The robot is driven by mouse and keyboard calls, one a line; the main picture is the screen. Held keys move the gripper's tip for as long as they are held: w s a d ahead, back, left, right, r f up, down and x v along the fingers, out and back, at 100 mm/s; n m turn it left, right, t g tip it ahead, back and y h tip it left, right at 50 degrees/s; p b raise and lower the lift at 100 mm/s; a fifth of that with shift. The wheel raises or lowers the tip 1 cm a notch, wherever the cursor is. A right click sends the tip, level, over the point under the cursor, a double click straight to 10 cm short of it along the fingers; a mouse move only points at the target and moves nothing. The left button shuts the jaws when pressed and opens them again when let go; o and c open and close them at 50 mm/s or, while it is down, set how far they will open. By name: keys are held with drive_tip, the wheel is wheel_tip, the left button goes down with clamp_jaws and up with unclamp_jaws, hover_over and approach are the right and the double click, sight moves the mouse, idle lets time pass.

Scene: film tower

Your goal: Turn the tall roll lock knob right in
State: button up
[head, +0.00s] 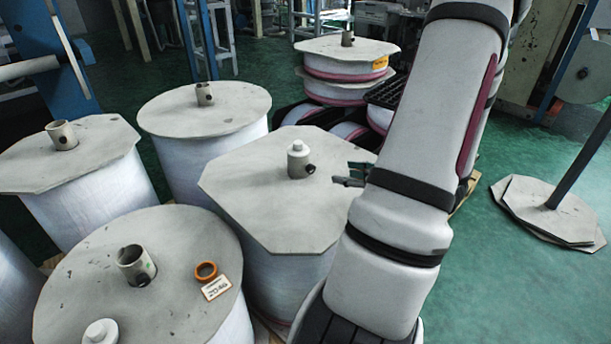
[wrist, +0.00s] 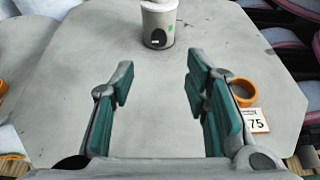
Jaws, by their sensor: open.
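The tall roll, with a grey eight-sided lid (head: 260,215), stands in the middle of the head view. A core with a white cap (head: 298,155) rises from it, and the black lock knob (head: 310,169) sticks out of the core's side facing my gripper. My gripper (head: 350,176) is to the right of the knob, apart from it and partly hidden by my arm. In the wrist view the knob (wrist: 158,38) shows as a dark disc on the core (wrist: 152,12), ahead of my open, empty fingers (wrist: 158,85). How far the knob is screwed in cannot be told.
Other lidded rolls stand close by at left. An orange ring (head: 206,271) and a tag (head: 216,288) lie on the front-left lid. Another orange ring (wrist: 243,91) and a tag (wrist: 252,120) lie beside my right finger. Rolls with pink edges (head: 345,65) stand behind.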

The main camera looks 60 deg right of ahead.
sight(313, 168)
drive_tip(key=b+x, duration=0.2)
drive_tip(key=x, duration=1.1)
drive_tip(key=shift+w+b, duration=0.2)
drive_tip(key=shift+b, duration=0.1)
drive_tip(key=shift+r, duration=0.1)
clamp_jaws()
